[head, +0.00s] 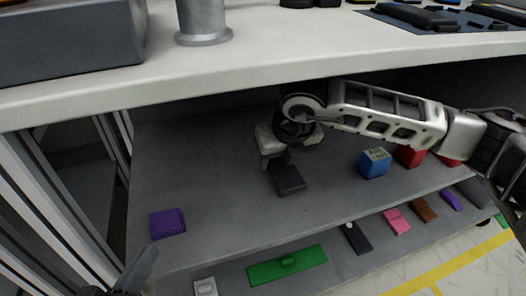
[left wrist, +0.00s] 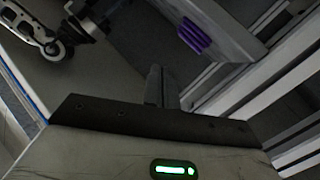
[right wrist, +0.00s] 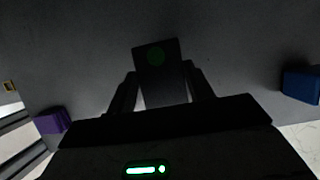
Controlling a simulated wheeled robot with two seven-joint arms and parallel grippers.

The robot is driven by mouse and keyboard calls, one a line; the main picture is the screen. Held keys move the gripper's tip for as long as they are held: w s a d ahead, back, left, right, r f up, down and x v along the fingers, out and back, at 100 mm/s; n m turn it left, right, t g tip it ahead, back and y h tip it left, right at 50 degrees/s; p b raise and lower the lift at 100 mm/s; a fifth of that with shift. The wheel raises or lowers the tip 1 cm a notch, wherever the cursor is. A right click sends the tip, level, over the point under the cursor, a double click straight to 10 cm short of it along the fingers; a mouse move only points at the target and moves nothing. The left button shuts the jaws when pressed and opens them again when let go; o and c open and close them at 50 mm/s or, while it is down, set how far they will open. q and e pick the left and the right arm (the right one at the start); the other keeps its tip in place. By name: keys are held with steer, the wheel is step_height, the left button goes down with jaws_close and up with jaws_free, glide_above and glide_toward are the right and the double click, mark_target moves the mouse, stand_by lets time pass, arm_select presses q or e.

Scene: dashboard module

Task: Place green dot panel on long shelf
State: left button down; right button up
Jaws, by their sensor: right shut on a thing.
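The long grey shelf (head: 225,205) runs beneath the panel. I cannot tell whether the panel touches it. My left gripper (head: 135,272) is low at the left, its fingers together and empty in the left wrist view (left wrist: 161,88).
A purple block (head: 167,223) lies at the shelf's left. A blue cube (head: 374,163) and a red block (head: 409,156) stand to the right. A lower ledge holds a green bar (head: 288,265) and several small blocks. The table top (head: 270,55) overhangs the shelf.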

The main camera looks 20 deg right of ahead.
mark_target(280, 162)
steer(key=shift+w, duration=0.45)
steer(key=shift+w+f, duration=0.1)
step_height(280, 162, down, 2)
steer(key=shift+d+f+b, duration=0.1)
steer(key=shift+b, duration=0.6)
steer(key=shift+f, duration=0.6)
arm_select(q)
steer(key=shift+w+a+r+t, duration=0.2)
steer(key=shift+w+r+t, duration=0.1)
steer(key=shift+r+t, duration=0.2)
arm_select(e)
steer(key=o, duration=1)
arm_select(q)
steer(key=shift+w+r, duration=0.15)
